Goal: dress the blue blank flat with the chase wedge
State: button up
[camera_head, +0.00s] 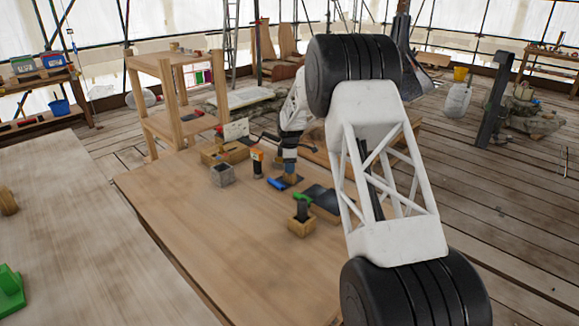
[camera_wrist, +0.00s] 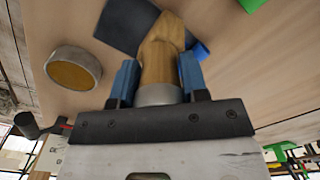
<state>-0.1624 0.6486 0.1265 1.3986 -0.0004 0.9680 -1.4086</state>
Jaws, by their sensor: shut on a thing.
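My gripper (camera_wrist: 160,82) is shut on a wooden tool with a grey collar, which I take to be the chase wedge (camera_wrist: 162,48). In the head view the wedge (camera_head: 290,178) points down at a dark plate (camera_head: 287,181) on the table. A blue piece, likely the blue blank (camera_head: 277,184), lies at that plate. In the wrist view the blue blank (camera_wrist: 201,50) shows just right of the wedge, partly hidden behind it and a finger. I cannot tell whether wedge and blank touch.
A cylinder with an orange top (camera_head: 257,155) and a grey box (camera_head: 222,175) stand left of my gripper. A wooden block with a green-topped dark piece (camera_head: 301,222) stands nearer, beside dark slabs (camera_head: 322,198). A wooden tray (camera_head: 228,150) lies behind. The table's near part is clear.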

jog(key=shift+r, duration=0.1)
jog(key=shift+r, duration=2)
jog(key=shift+f, duration=2.3)
jog(key=shift+r, duration=0.1)
jog(key=shift+c, duration=0.5)
jog(key=shift+r, duration=0.1)
jog(key=shift+r, duration=2.05)
